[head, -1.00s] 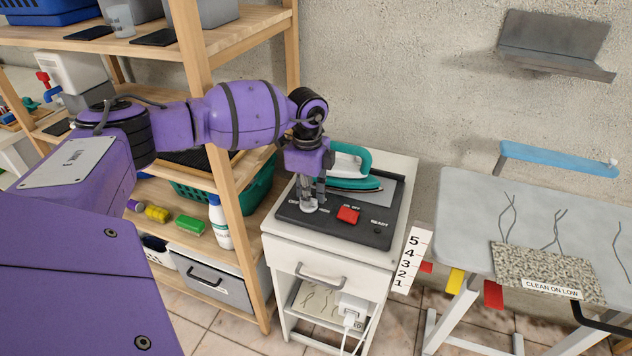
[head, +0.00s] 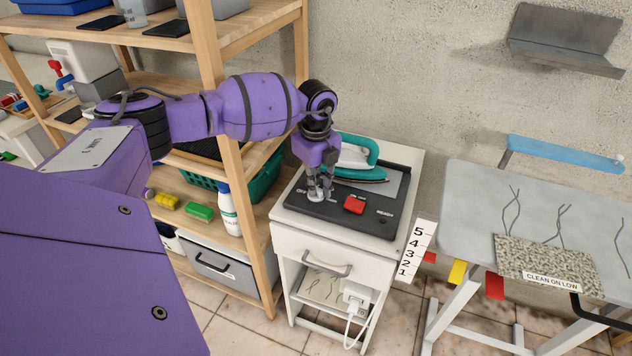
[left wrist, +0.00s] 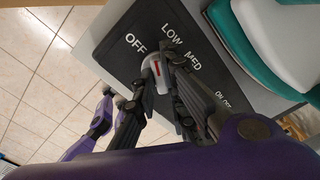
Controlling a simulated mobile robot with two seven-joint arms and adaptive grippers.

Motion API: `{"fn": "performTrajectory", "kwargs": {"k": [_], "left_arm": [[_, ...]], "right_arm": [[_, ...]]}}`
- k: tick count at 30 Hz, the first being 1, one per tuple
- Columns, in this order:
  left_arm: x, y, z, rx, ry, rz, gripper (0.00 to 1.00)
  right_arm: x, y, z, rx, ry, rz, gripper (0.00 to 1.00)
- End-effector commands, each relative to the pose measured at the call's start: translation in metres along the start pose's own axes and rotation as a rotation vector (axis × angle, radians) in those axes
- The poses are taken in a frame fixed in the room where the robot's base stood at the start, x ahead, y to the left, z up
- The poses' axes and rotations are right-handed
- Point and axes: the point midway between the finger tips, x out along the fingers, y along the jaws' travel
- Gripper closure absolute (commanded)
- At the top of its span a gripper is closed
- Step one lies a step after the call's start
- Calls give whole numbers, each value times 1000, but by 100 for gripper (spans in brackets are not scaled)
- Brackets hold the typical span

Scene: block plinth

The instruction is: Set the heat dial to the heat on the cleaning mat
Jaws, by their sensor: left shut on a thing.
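The heat dial (left wrist: 154,74) is a pale knob with a red mark on a black panel (head: 345,221). In the left wrist view its mark points roughly between the printed OFF and LOW; I cannot tell the exact setting. MED is printed further right. My left gripper (head: 318,196) reaches down from above and is shut on the dial, its fingers hiding part of it; the gripper also shows in the left wrist view (left wrist: 150,98). The speckled cleaning mat (head: 520,256) lies on the grey board at the right, with a label reading CLEAN ON LOW.
A teal iron (head: 357,160) stands on the panel just behind the gripper. A red ON OFF switch (head: 354,205) is close to its right. The white cabinet (head: 318,243) stands between a wooden shelf (head: 215,100) and the grey board (head: 475,205).

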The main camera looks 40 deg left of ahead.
Motion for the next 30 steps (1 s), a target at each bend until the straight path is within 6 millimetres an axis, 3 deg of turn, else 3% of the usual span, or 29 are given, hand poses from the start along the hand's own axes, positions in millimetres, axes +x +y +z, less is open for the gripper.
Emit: {"fn": "performTrajectory", "kwargs": {"k": [15, 30], "left_arm": [[-1, 0, 0, 403, 0, -1, 100], [-1, -1, 0, 525, -1, -1, 100]], "right_arm": [[-5, 1, -4, 0, 3, 1, 60], [-5, 1, -4, 1, 2, 0, 60]]}}
